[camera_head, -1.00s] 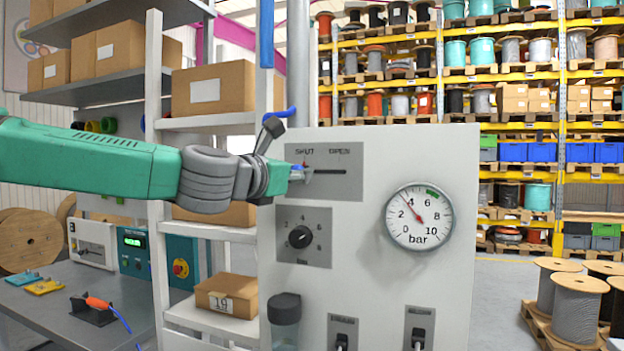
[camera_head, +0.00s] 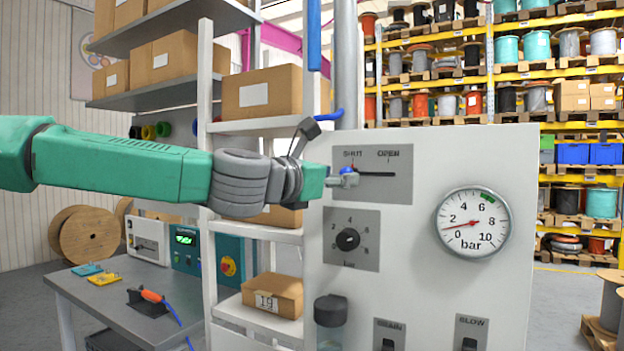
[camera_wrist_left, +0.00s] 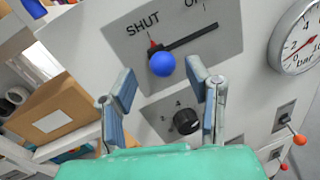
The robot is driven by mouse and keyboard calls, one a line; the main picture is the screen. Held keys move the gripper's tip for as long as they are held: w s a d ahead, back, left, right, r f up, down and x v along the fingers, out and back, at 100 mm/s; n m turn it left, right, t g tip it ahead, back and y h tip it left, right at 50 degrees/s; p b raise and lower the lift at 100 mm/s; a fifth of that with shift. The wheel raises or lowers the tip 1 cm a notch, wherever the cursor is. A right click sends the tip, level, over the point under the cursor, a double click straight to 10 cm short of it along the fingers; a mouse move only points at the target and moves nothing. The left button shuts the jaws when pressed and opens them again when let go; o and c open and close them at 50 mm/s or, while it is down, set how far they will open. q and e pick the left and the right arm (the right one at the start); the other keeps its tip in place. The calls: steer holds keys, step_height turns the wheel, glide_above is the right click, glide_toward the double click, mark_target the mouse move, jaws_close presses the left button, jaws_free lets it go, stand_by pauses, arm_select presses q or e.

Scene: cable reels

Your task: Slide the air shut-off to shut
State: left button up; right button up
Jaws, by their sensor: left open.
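The air shut-off is a slot with a blue knob (camera_head: 347,170) on a grey plate (camera_head: 400,182) marked SHUT and OPEN, on a white panel. In the left wrist view, the blue ball knob (camera_wrist_left: 162,64) and a red pointer (camera_wrist_left: 152,46) are at the SHUT end of the dark slot. My left gripper (camera_head: 346,178) is at the knob in the head view. In the left wrist view, the left gripper (camera_wrist_left: 160,80) is open, with its two fingers apart on either side below the knob; contact cannot be told. My right gripper is not in view.
A pressure gauge (camera_head: 473,222) on the panel reads about 1 bar. A black dial (camera_head: 347,239) sits below the slot. DRAIN and BLOW levers are at the bottom. A shelf with cardboard boxes (camera_head: 272,294) stands left of the panel, beside a workbench (camera_head: 135,295).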

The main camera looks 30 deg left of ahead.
arm_select(q)
steer(key=v, duration=0.9)
steer(key=shift+a, duration=0.2)
